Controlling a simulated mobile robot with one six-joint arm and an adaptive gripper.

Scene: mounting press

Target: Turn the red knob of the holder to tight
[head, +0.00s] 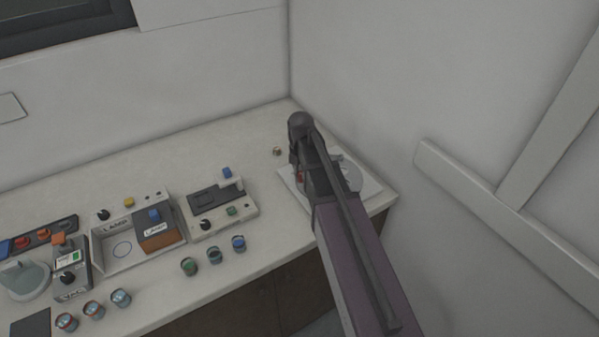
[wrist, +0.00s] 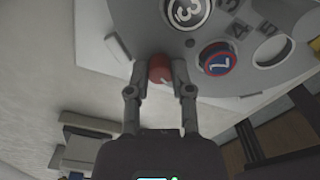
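The holder is a grey round disc (wrist: 225,22) with numbered places, at the top of the wrist view; in the head view its disc (head: 350,181) is partly hidden behind my arm. The red knob (wrist: 160,70) sits at the disc's near edge. My gripper (wrist: 160,72) has one finger on each side of the knob, and both fingertips appear to touch it. In the head view a bit of red shows beside my gripper (head: 299,178). The knob's marking and turn angle are too small to read.
The holder stands on a pale base plate (head: 376,193) in the counter's right corner, near the wall. Left of it are a grey device (head: 243,203) with a black knob, several small cups (head: 215,256) and a lamp unit (head: 112,262). A small round piece (head: 277,151) lies behind.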

